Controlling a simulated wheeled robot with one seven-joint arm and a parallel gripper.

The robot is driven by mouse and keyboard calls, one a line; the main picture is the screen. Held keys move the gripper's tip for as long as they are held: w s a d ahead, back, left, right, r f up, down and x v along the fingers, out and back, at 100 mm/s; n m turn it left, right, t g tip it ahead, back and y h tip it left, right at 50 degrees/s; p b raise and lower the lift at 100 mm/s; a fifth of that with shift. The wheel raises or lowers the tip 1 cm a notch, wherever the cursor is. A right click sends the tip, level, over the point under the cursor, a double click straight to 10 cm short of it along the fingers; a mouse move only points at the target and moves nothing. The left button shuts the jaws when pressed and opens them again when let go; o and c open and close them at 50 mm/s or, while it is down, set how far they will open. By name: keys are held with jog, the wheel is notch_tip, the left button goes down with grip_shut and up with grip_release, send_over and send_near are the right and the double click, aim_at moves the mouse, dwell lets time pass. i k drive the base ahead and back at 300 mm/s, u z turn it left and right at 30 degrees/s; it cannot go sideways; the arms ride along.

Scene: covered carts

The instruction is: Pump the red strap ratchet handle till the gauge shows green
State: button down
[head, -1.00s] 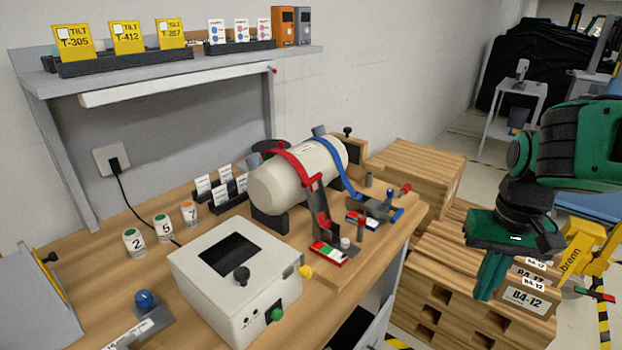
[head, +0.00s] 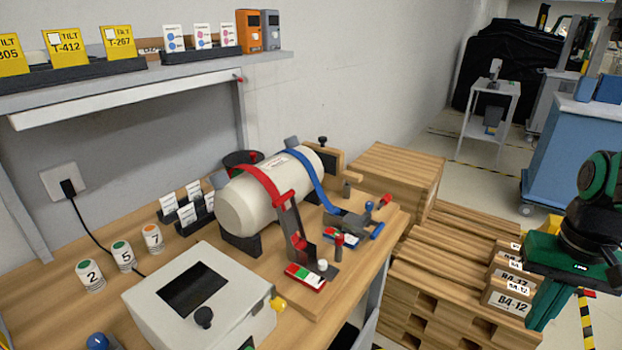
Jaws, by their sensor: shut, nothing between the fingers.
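The red strap (head: 263,184) runs over a cream cylinder (head: 243,206) lying on the bench. Its dark ratchet (head: 292,222) hangs on the near side, with red parts at its top and lower end. The red-framed gauge (head: 306,277) lies just below it, with green, white and red patches; I cannot make out its pointer. The blue strap (head: 311,177) with its own ratchet (head: 346,222) is to the right. My green gripper (head: 545,312) is at the right edge, away from the bench and pointing down. It is shut and empty; its tips are small here.
A white box (head: 199,300) with a dark screen and knob stands in front of the cylinder. Numbered cups (head: 121,256) and card holders (head: 185,208) are at left. Wooden pallets and crates (head: 445,275) fill the space between bench and gripper. A shelf (head: 150,85) overhangs the back.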

aim_at(290, 220)
jog(key=z, duration=0.05)
jog(key=k, duration=0.95)
jog(key=u, duration=0.55)
jog(key=i, duration=1)
jog(key=z, duration=0.05)
